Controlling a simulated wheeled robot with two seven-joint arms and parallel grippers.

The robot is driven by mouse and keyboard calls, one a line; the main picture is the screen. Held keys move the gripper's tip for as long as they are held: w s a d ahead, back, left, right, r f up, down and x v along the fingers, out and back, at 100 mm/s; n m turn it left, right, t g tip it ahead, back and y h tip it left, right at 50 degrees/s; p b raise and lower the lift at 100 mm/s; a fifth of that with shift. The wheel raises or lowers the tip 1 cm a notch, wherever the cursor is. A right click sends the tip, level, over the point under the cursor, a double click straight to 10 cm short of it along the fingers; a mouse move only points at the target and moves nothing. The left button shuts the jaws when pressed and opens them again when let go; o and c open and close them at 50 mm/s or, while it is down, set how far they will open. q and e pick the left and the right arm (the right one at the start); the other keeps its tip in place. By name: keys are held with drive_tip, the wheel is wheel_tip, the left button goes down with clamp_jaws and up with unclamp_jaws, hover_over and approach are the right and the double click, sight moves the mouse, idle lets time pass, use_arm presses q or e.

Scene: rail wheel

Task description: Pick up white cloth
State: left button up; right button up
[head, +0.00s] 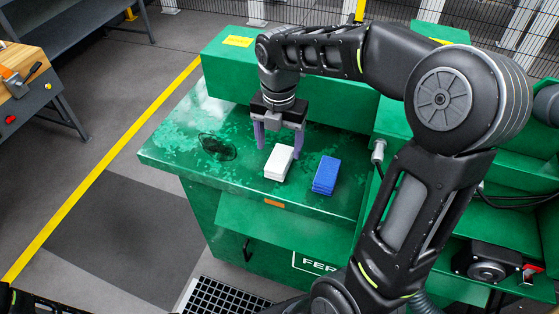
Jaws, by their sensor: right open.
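The white cloth (279,162) is a folded, block-like stack lying on the green machine's top (180,150). My right gripper (279,142) points down over the cloth's far end, with its purple fingers apart. One finger is to the left of the cloth and the other is at its right far side. I cannot tell whether the fingers touch the cloth. My left gripper is not in view; only a dark part shows at the bottom left corner.
A blue folded cloth (325,175) lies just right of the white one. A dark oily patch (217,147) is on the left of the green top. A raised green block (228,62) stands behind. A wooden bench (22,65) is at far left.

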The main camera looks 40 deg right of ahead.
sight(280, 158)
drive_tip(key=shift+f, duration=0.1)
wheel_tip(280, 158, down, 5)
drive_tip(key=shift+p, duration=0.35)
idle(0.5)
drive_tip(key=c, duration=1.4)
drive_tip(key=shift+c, duration=0.2)
wheel_tip(280, 158, up, 10)
drive_tip(key=shift+r, duration=0.1)
